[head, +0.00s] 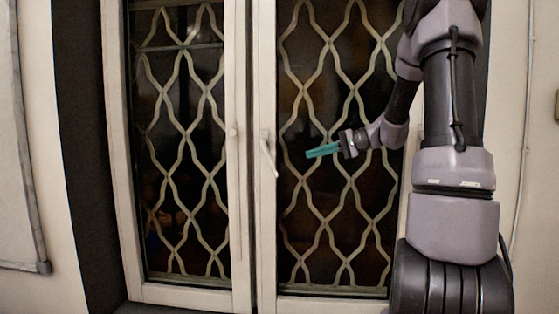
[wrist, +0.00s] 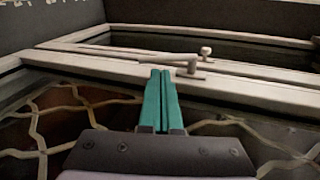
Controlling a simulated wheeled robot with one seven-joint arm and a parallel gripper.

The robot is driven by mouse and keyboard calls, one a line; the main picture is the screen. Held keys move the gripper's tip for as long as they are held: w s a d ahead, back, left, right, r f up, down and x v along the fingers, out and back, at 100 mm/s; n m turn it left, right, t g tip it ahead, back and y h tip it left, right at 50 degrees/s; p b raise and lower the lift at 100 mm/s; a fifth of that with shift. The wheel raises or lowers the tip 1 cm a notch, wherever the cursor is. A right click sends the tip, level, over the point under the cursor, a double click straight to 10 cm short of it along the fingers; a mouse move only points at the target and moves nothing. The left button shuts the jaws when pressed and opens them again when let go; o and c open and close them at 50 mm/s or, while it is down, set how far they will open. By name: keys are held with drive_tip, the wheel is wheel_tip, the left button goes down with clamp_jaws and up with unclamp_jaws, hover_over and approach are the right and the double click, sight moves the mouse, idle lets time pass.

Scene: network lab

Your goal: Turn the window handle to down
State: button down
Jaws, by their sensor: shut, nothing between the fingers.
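The window handle (head: 268,154) is a pale lever on the inner frame of the right window sash. In the head view its lever points down, tilted slightly to the right at its lower end. In the wrist view the handle (wrist: 178,59) lies sideways across the pale frame, just beyond my fingertips. My gripper (head: 308,154) has teal fingers and is to the right of the handle, in front of the right pane, pointing left. A gap shows between fingers and handle in the head view. In the wrist view my gripper (wrist: 160,72) is shut and empty.
A small pale knob (head: 233,131) is on the left sash frame; it shows in the wrist view too (wrist: 205,51). Wavy metal grilles cover the left pane (head: 180,150) and right pane. A framed board (head: 20,150) hangs at the far left.

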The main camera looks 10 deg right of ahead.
sight(274, 166)
drive_tip(key=w+a+f+t+h, duration=0.1)
drive_tip(key=w+a+f, duration=0.1)
drive_tip(key=w+a, duration=0.3)
drive_tip(key=a, duration=0.4)
drive_tip(key=shift+w+f, duration=0.35)
drive_tip(key=shift+f, duration=0.05)
drive_tip(key=shift+a+f+t+y, duration=0.3)
drive_tip(key=shift+a+f+y, duration=0.1)
drive_tip(key=shift+f, duration=0.1)
drive_tip(key=shift+w+a+f+t+y, duration=0.2)
drive_tip(key=shift+a+f+t+y, duration=0.15)
drive_tip(key=shift+a+y, duration=0.25)
drive_tip(key=shift+w+a+f, duration=0.15)
drive_tip(key=shift+a+f, duration=0.05)
drive_tip(key=shift+a, duration=0.15)
drive_tip(key=shift+d, duration=0.15)
